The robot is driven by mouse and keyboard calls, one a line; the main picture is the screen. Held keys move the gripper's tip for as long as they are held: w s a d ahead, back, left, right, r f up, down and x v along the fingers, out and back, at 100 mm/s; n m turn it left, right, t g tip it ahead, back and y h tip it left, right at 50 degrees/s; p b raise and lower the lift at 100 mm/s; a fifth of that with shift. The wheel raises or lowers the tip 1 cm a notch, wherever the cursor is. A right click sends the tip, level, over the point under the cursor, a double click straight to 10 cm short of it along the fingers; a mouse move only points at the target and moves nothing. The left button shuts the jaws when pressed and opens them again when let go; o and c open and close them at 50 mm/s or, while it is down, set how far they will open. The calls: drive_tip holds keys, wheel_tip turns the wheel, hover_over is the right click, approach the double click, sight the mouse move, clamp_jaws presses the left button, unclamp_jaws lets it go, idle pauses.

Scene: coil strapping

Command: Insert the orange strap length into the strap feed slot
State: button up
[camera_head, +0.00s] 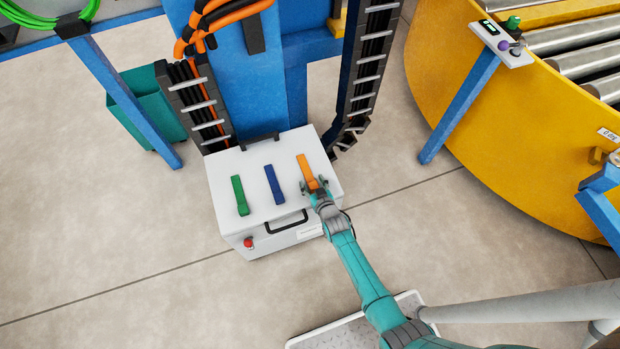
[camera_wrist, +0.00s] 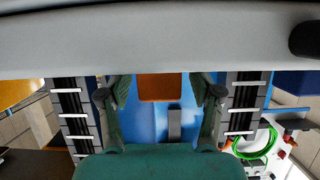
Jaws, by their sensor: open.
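The orange strap length (camera_head: 306,168) lies on top of a white box (camera_head: 262,214), at the right of a row of three straps. My gripper (camera_head: 313,186) is at the near end of the orange strap, with its fingers apart on either side of it. In the wrist view the open fingers of my gripper (camera_wrist: 160,98) flank the orange strap's end (camera_wrist: 160,87), with visible gaps on both sides. Whether the strap touches the palm is unclear. I cannot make out the strap feed slot in either view.
A blue strap (camera_head: 274,184) and a green strap (camera_head: 240,195) lie left of the orange one. A blue machine column (camera_head: 243,85) with cable chains stands behind the box. A yellow roller conveyor (camera_head: 470,110) is at right. Floor left of the box is clear.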

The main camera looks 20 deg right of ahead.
drive_tip(key=shift+w, duration=0.1)
clamp_jaws()
drive_tip(key=shift+r, duration=0.1)
idle(0.3)
